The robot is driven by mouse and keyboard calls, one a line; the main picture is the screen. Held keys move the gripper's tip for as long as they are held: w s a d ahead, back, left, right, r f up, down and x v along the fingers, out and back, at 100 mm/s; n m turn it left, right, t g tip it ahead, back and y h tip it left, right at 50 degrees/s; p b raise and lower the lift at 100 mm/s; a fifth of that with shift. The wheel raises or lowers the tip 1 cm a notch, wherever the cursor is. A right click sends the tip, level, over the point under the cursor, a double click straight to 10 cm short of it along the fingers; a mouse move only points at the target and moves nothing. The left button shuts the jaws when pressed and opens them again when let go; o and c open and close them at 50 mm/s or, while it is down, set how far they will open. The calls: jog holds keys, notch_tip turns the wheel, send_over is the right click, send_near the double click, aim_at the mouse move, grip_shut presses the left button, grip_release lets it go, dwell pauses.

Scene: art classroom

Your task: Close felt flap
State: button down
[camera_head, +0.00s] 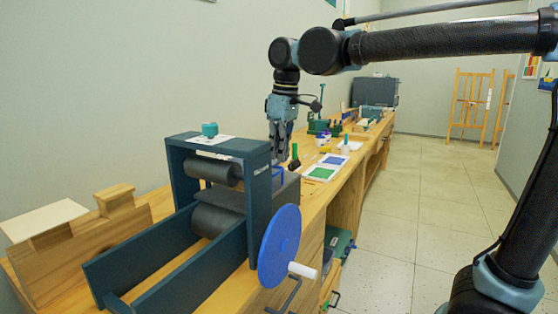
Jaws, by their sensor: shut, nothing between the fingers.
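A dark teal roller press (262,210) stands on the wooden bench, with a blue handwheel (280,246) on its right side. A flat dark grey sheet (225,197) lies between the upper roller (213,170) and the lower roller (214,220). A grey piece (289,188) shows beyond the press frame; I cannot tell which of these is the felt flap. My gripper (278,163) points down just behind the press, shut and empty. The press frame hides part of the area below it, and I cannot tell whether it touches anything.
A wooden block structure (85,230) stands left of the press. Trays with green and blue colour (322,173), cups and tools line the bench behind. A dark box (375,92) stands at the far end. The tiled floor (430,220) to the right is clear; easels (470,105) stand far back.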

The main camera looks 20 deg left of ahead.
notch_tip(320, 180, up, 11)
jog(key=d, duration=0.2)
jog(key=w+d+f+m, duration=0.3)
jog(key=w+d+f, duration=0.15)
jog(key=d, duration=0.45)
jog(key=w+d+f+m+t, duration=0.1)
jog(key=w+d+f+m, duration=0.1)
jog(key=w+d+f, duration=0.5)
jog(key=w+d+f+m, duration=0.2)
jog(key=d+f+m, duration=0.15)
jog(key=d, duration=0.75)
jog(key=s+d+f+m, duration=0.4)
jog(key=d+f, duration=0.6)
jog(key=f, duration=0.2)
jog(key=s+d+f+m+t+h, duration=0.1)
jog(key=s+d+f+m, duration=0.3)
jog(key=d+f, duration=0.7)
jog(key=shift+s+f, duration=0.35)
jog(key=shift+s, duration=0.15)
